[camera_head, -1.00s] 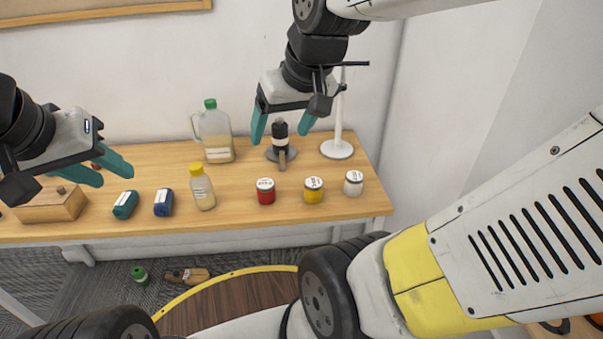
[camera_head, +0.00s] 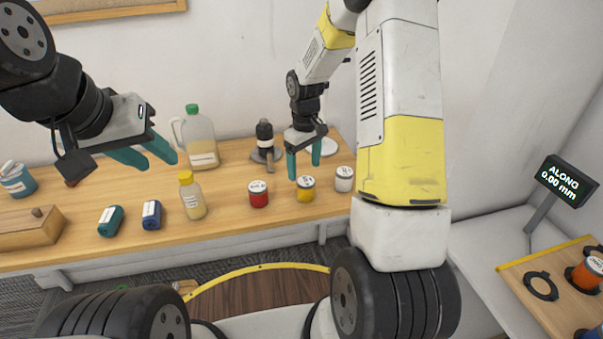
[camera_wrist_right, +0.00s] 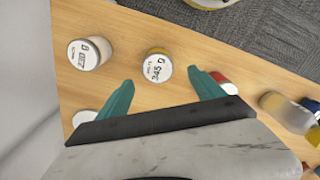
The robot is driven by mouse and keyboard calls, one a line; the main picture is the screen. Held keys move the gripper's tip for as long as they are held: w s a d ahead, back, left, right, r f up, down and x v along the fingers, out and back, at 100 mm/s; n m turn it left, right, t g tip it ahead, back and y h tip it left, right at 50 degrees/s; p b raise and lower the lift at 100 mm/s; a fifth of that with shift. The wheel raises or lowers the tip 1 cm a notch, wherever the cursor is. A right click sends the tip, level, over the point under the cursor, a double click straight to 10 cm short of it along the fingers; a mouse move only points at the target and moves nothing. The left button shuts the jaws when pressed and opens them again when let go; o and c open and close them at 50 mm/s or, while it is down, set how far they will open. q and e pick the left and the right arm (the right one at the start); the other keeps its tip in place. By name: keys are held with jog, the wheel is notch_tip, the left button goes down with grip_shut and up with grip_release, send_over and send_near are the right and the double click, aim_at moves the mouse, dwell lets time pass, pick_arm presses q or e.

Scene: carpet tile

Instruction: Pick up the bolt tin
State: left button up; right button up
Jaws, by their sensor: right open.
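Three small lidded tins stand in a row on the wooden table: a red tin (camera_head: 259,196), a yellow tin (camera_head: 305,192) and a white tin (camera_head: 344,181). I cannot tell from the labels which is the bolt tin. My right gripper (camera_head: 304,168) is open and empty, pointing down just behind and above the yellow tin. In the right wrist view the yellow tin (camera_wrist_right: 157,68) lies between and just beyond the fingertips. The white tin (camera_wrist_right: 84,55) is to the left there, and the red tin (camera_wrist_right: 224,82) is partly hidden by a finger. My left gripper (camera_head: 157,162) is open and empty above the table's left part.
A dark upright tool (camera_head: 265,142) is behind. An orange tin (camera_head: 588,274) sits in a holed board at right, near a display (camera_head: 566,181).

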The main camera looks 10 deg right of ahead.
aim_at(306, 181)
jog(key=f, duration=0.7)
jog(key=shift+d+f, duration=0.15)
jog(key=shift+d, duration=0.1)
grip_shut()
